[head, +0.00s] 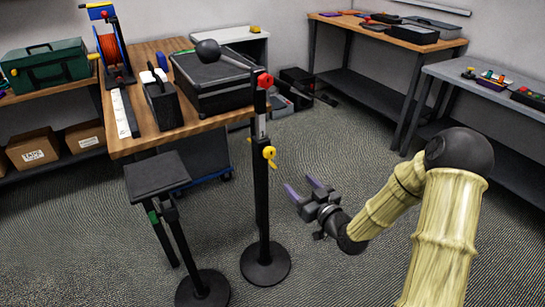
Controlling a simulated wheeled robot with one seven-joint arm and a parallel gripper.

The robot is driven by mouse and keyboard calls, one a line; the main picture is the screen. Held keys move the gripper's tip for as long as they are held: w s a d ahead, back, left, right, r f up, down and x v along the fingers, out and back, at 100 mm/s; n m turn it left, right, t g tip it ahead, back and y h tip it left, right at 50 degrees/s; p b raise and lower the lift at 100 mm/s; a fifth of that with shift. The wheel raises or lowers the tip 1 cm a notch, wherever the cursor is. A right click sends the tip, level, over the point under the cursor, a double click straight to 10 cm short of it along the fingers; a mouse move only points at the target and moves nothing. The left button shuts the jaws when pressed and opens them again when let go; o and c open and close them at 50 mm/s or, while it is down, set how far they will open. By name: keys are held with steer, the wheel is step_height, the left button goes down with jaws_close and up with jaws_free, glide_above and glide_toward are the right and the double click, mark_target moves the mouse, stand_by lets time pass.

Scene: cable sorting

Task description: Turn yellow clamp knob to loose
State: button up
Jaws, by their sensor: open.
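The yellow clamp knob (269,153) is on the side of a black upright stand (262,205) near the middle of the head view, about halfway up the pole. Whether it is tight or loose cannot be told. A red knob (265,80) sits higher on the same stand. My gripper (306,189) is open and empty, to the right of the pole and lower in the picture than the yellow knob. Its two purple fingers point up and left toward the pole, apart from the knob. Nothing hides the knob's front.
A second stand with a flat black top (156,172) is left of the pole. Behind them a wooden table (150,142) carries a black case (215,85) and a cable reel (110,50). More benches line the right. The carpet (330,265) right of the stand base is clear.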

mark_target(271, 155)
steer(key=b+x, duration=0.1)
steer(key=x, duration=1.5)
steer(key=shift+w+a, duration=0.1)
steer(key=shift+a, duration=0.05)
steer(key=c, duration=1)
